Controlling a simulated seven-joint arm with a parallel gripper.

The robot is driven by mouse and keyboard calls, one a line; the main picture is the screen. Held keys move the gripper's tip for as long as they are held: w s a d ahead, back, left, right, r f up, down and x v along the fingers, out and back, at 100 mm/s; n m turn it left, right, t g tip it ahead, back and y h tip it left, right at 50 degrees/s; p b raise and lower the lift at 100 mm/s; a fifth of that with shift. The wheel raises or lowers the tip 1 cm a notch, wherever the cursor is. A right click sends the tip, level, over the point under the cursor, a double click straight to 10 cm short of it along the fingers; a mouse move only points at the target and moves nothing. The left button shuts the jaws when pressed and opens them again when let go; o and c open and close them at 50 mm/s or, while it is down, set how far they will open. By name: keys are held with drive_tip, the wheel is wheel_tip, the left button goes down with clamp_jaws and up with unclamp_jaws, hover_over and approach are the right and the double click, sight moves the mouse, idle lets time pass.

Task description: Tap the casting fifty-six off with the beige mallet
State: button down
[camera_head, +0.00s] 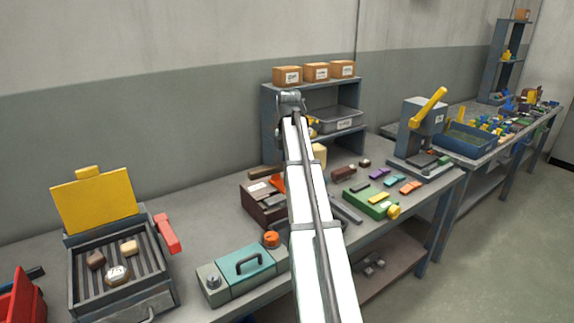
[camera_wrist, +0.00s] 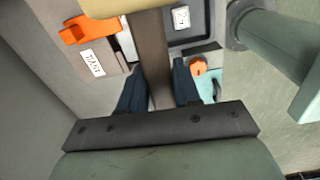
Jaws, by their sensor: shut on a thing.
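My gripper (camera_wrist: 160,92) is shut on the brown handle of the beige mallet (camera_wrist: 150,60). The mallet's beige head shows at the top edge of the wrist view. In the head view a piece of the beige head (camera_head: 320,153) shows beside my arm, above the bench; my gripper is hidden there behind the arm. At the left, an open grill-like heater with a raised yellow lid (camera_head: 95,203) holds a few small castings on its bars. One pale, rounded casting (camera_head: 117,274) carries a label too small to read surely. Brown and tan castings lie behind it.
A red lever (camera_head: 166,233) sticks out at the heater's right. A teal case (camera_head: 246,268) with an orange knob stands on the bench right of it. A brown box (camera_head: 265,198), a green block (camera_head: 371,203) and a press (camera_head: 422,130) stand further right. A shelf (camera_head: 268,118) stands behind.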

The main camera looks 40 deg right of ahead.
wheel_tip(320, 180, down, 6)
idle(0.7)
wheel_tip(320, 180, down, 6)
idle(0.6)
drive_tip(key=shift+r, duration=5.5)
